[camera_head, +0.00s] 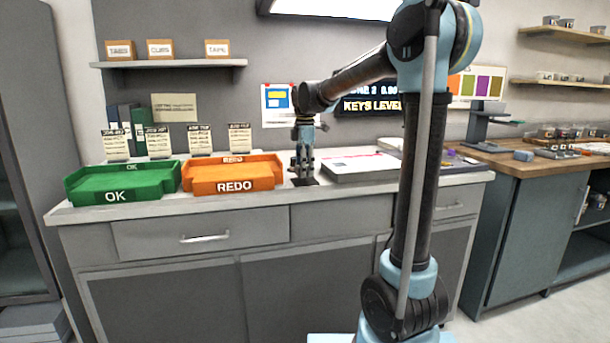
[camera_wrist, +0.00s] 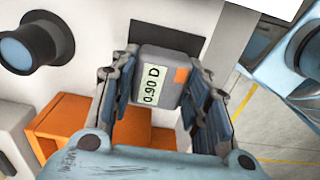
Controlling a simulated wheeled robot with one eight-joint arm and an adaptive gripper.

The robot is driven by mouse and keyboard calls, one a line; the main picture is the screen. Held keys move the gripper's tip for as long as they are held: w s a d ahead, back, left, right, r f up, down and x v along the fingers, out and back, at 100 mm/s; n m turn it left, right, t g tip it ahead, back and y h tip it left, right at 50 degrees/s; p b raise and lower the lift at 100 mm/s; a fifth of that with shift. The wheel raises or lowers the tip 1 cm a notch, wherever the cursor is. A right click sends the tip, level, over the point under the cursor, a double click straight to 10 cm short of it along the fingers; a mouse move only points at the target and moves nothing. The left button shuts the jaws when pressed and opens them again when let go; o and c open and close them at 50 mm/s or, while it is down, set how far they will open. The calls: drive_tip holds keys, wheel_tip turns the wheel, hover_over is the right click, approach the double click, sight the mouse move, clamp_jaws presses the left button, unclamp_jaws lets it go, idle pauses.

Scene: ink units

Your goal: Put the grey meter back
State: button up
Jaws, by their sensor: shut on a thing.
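The grey meter (camera_wrist: 163,80) is between my gripper's fingers in the wrist view. It is a small boxy unit with a pale display reading "0.90 D" and an orange patch on its face. My gripper (camera_wrist: 160,95) is shut on it, with one finger on each side. In the head view my gripper (camera_head: 303,165) points down over the counter, just right of the orange REDO tray (camera_head: 233,185). A dark flat patch (camera_head: 306,182) lies on the counter below it. I cannot make out the meter clearly there, nor whether it touches the counter.
A green OK tray (camera_head: 118,193) stands left of the orange tray, with several label cards behind both. A white flat stack (camera_head: 360,168) lies close right of my gripper. A dark cylinder with a blue lens (camera_wrist: 38,42) shows in the wrist view. Orange tray walls (camera_wrist: 65,118) show there too.

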drive_tip(key=shift+f, duration=0.95)
drive_tip(key=o, duration=1.2)
wheel_tip(320, 180, up, 12)
drive_tip(key=shift+r, duration=0.1)
